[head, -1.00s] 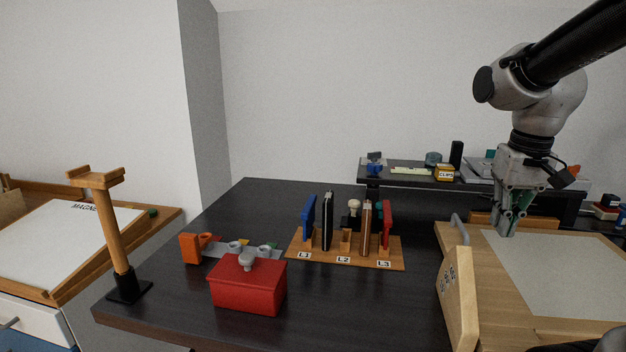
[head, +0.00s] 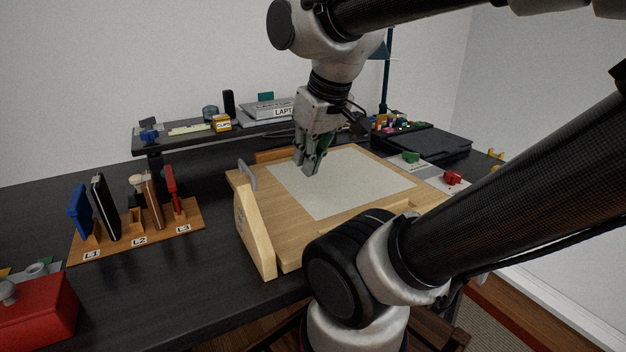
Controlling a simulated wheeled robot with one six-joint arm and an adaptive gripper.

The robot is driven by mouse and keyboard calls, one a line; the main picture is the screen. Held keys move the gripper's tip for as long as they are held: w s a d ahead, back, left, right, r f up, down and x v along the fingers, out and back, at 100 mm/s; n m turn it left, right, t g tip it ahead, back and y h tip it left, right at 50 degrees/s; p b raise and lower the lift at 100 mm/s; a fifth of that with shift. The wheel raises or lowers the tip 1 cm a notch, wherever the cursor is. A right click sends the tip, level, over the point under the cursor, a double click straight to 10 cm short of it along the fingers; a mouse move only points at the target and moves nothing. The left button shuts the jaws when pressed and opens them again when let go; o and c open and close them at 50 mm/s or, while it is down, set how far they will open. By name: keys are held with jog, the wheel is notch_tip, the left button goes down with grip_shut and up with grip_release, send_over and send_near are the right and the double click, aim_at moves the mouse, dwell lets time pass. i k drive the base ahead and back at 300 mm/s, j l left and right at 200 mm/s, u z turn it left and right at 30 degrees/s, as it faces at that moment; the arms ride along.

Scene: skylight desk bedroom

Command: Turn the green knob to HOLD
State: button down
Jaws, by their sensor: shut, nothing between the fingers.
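The green knob (head: 411,157) sits on a pale plate on the desk, to the right of the drawing board. The plate's markings are too small to read, so I cannot tell the knob's setting. My gripper (head: 309,174) points down over the paper on the board, well left of the green knob. Its fingers are shut and empty. A red knob (head: 453,178) sits on a similar plate nearer to me, partly beside my arm.
A black flat case (head: 440,146) lies behind the knobs. A shelf (head: 185,139) with boxes stands at the back. My arm covers the right foreground.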

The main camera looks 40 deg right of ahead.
aim_at(410, 158)
jog(key=k+j+z, duration=0.85)
jog(key=i+l, duration=0.05)
jog(key=l, duration=0.05)
